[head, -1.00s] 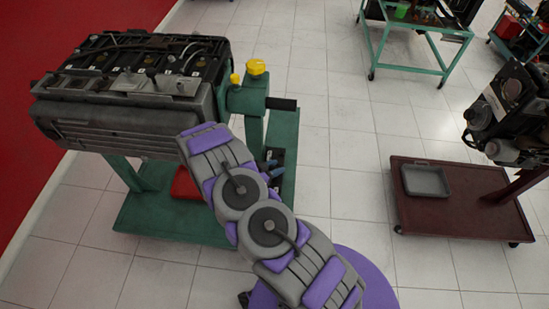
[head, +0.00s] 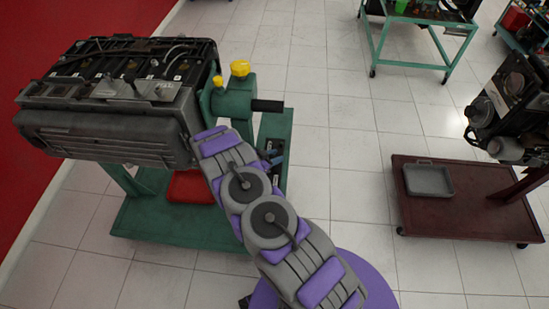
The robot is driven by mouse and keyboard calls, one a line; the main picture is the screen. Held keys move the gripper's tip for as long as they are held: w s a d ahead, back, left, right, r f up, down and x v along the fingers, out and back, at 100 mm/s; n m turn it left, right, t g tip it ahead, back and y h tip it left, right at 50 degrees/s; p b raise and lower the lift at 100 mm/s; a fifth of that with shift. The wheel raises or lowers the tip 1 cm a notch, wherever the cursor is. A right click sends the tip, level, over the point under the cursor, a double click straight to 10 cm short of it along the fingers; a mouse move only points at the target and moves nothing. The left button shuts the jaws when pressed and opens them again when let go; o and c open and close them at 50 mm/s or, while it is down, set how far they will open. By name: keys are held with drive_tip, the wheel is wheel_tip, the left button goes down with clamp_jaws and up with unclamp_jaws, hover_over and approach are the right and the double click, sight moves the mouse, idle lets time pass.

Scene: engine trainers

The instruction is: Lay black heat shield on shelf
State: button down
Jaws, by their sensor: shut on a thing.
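The engine (head: 120,85) sits on a green stand at the left. A long dark ribbed piece (head: 95,138) runs along its near side; I cannot tell whether it is the black heat shield. No separate heat shield can be made out. My grey and purple arm reaches up from the bottom right to the engine's near right corner. My gripper does not show; it lies beyond the visible arm links. No shelf can be told for certain; the stand's green lower deck (head: 145,225) is the nearest flat surface.
A red tray (head: 190,187) lies on the deck. Yellow caps (head: 240,68) and a black handle (head: 267,105) stick out right of the engine. A dark red cart (head: 450,215) with a grey tray (head: 428,180) stands at the right. White tiled floor (head: 335,150) is free between.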

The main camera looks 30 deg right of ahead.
drive_tip(key=c, duration=1.1)
unclamp_jaws()
drive_tip(key=shift+s+a, duration=0.15)
drive_tip(key=shift+s, duration=0.1)
drive_tip(key=shift+c, duration=0.2)
drive_tip(key=o, duration=0.4)
drive_tip(key=shift+a+r, duration=0.2)
drive_tip(key=shift+a, duration=0.65)
drive_tip(key=shift+d+f, duration=0.1)
drive_tip(key=shift+d, duration=0.6)
drive_tip(key=v, duration=0.3)
drive_tip(key=p+v, duration=0.1)
drive_tip(key=v, duration=0.7)
drive_tip(key=shift+w+a+f+p, duration=0.2)
drive_tip(key=shift+w+p, duration=0.05)
drive_tip(key=shift+p, duration=0.15)
drive_tip(key=shift+s+a+r, duration=0.2)
drive_tip(key=shift+a+r, duration=0.05)
drive_tip(key=shift+r, duration=0.1)
drive_tip(key=shift+a, duration=0.1)
